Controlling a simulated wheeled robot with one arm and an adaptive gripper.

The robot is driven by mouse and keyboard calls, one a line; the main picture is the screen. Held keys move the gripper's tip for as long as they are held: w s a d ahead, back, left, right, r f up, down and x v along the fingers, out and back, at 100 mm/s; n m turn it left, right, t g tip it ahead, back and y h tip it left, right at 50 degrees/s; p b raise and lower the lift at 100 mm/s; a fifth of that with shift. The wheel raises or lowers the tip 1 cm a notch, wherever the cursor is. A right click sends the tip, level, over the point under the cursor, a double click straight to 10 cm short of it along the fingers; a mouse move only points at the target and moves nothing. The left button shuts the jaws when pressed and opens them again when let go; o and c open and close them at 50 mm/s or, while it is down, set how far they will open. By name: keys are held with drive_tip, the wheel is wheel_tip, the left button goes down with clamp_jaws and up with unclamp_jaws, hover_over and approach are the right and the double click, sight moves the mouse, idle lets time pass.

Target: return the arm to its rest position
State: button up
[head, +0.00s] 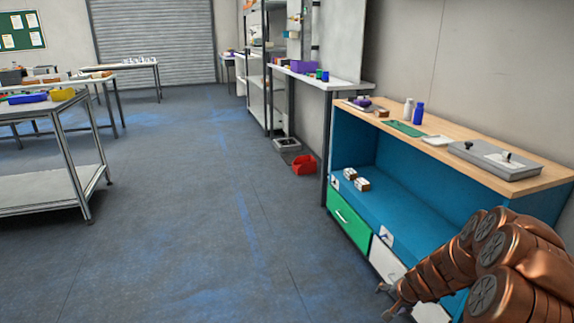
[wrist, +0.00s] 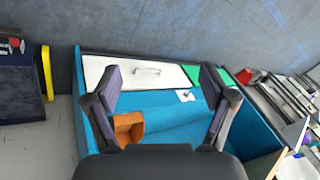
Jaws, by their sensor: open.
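My copper-coloured arm (head: 490,262) is folded at the lower right of the head view, in front of the blue cabinet (head: 405,190). In the head view, its far end hangs low beside the white drawer, partly cut off by the bottom edge. In the wrist view my gripper (wrist: 162,82) is open, with its two dark fingers wide apart and nothing between them. Beyond the fingers are the cabinet's white drawer front (wrist: 150,72) and blue shelf. An orange-brown box (wrist: 128,127) shows on the shelf, partly behind the left finger.
The wooden cabinet top (head: 475,138) bears a grey tray (head: 495,170), bottles and small items. A red bin (head: 303,165) lies on the floor. A metal workbench (head: 50,190) stands left. The floor between is clear.

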drive_tip(key=s+a+r+n+g+y+p, duration=0.1)
drive_tip(key=s+a+r+n+p, duration=0.2)
drive_tip(key=a+r, duration=0.45)
drive_tip(key=s+a+r+n+g+y+p, duration=0.1)
drive_tip(key=s+a+r+p, duration=0.35)
drive_tip(key=r, duration=0.65)
drive_tip(key=s+a+r+n+g+y+p, duration=0.1)
drive_tip(key=s+a+r+n+p, duration=0.1)
drive_tip(key=s+a+r, duration=0.55)
drive_tip(key=s+d+r+n+g+h+p, duration=0.1)
drive_tip(key=s+d+r+g+h+p, duration=0.1)
drive_tip(key=s+r+p, duration=0.3)
drive_tip(key=s+d+r+n+g+h+p, duration=0.1)
drive_tip(key=s+r+p, duration=0.4)
drive_tip(key=s+r, duration=0.9)
drive_tip(key=s+n+g, duration=0.1)
drive_tip(key=s, duration=0.6)
drive_tip(key=shift+d+h, duration=0.35)
drive_tip(key=shift+h, duration=0.05)
drive_tip(key=shift+s+d+r, duration=0.1)
drive_tip(key=shift+s+d, duration=0.1)
drive_tip(key=shift+s, duration=0.2)
